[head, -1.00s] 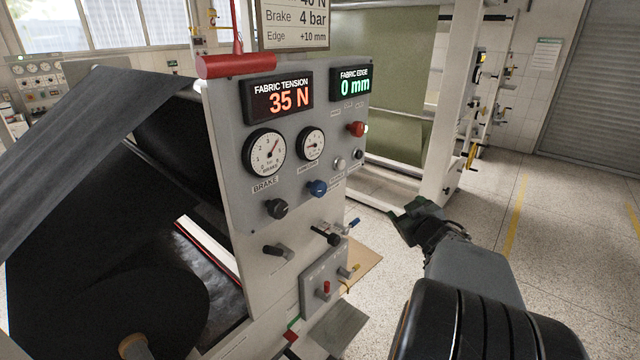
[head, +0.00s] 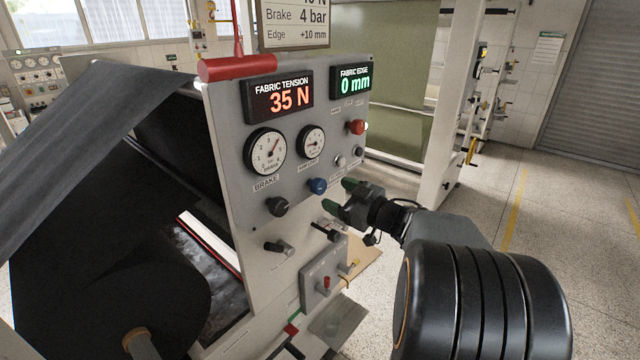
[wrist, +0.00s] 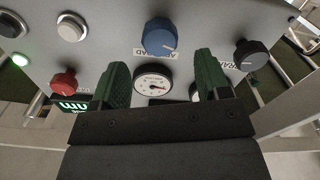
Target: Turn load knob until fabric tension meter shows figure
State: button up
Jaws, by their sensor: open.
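The blue load knob (head: 317,186) sits on the grey panel, below the small gauge (head: 312,143). In the wrist view the blue knob (wrist: 159,35) shows beyond my fingertips, and its label is partly readable. The fabric tension meter (head: 279,97) reads 35 N in orange. My gripper (head: 340,195) is open and empty, with green fingers just right of the blue knob. In the wrist view my gripper (wrist: 163,78) has its fingers spread to either side of the knob's line, apart from it.
A black brake knob (head: 277,207) is lower left of the blue knob.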

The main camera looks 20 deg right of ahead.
aim_at(322, 187)
jog(key=p+x, duration=0.1)
jog(key=x, duration=0.5)
jog(key=shift+w, duration=0.25)
jog(key=shift+c, duration=0.5)
jog(key=c, duration=0.8)
jog(key=shift+r+m+p, duration=0.2)
jog(key=shift+m+p, duration=0.4)
jog(key=shift+p, duration=0.35)
jog(key=shift+c, duration=0.2)
jog(key=shift+f+m+p, duration=0.15)
jog(key=shift+m+p, duration=0.15)
jog(key=shift+m, duration=0.2)
jog(key=o, duration=0.9)
jog(key=shift+o, duration=0.2)
